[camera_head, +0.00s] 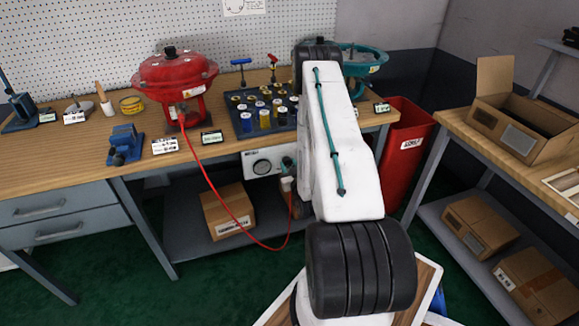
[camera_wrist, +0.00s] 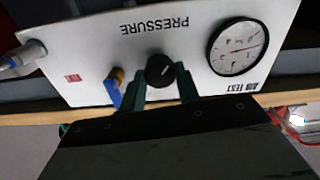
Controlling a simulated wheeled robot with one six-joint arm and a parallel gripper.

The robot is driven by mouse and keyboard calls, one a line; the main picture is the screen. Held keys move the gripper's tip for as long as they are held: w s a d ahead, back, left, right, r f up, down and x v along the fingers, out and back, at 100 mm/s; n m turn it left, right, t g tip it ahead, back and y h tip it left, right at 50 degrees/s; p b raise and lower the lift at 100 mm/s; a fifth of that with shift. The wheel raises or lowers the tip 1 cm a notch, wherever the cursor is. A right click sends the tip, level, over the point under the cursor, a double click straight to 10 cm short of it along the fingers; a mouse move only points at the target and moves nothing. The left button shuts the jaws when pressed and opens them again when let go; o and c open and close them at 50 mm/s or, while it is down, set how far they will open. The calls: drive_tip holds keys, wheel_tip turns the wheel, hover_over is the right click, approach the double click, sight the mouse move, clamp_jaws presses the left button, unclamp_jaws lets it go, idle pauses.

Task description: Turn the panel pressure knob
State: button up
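The black round pressure knob (camera_wrist: 161,71) sits on the white panel, which is upside down in the wrist view. A light mark on its face slants up to the right. My gripper (camera_wrist: 161,80) has its two dark green fingers on either side of the knob, their tips very close to its edges. Whether they touch it I cannot tell. In the head view my arm hides the knob and my gripper. Part of the white panel (camera_head: 246,163) shows under the bench edge there.
A blue-handled valve (camera_wrist: 114,87) is close beside my finger on the panel. A pressure gauge (camera_wrist: 238,47) and a hose fitting (camera_wrist: 22,58) flank it. The wooden bench (camera_head: 75,143) is above the panel, with a red actuator (camera_head: 175,80). A red bin (camera_head: 405,125) stands to the right.

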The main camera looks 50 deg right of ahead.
drive_tip(key=shift+m, duration=0.4)
drive_tip(key=m, duration=0.5)
drive_tip(key=shift+s, duration=0.1)
drive_tip(key=m, duration=0.5)
drive_tip(key=shift+m, duration=0.4)
drive_tip(key=m, duration=0.5)
drive_tip(key=shift+f, duration=0.1)
drive_tip(key=m, duration=0.5)
drive_tip(key=shift+m, duration=0.4)
drive_tip(key=o, duration=1)
drive_tip(key=shift+c, duration=0.2)
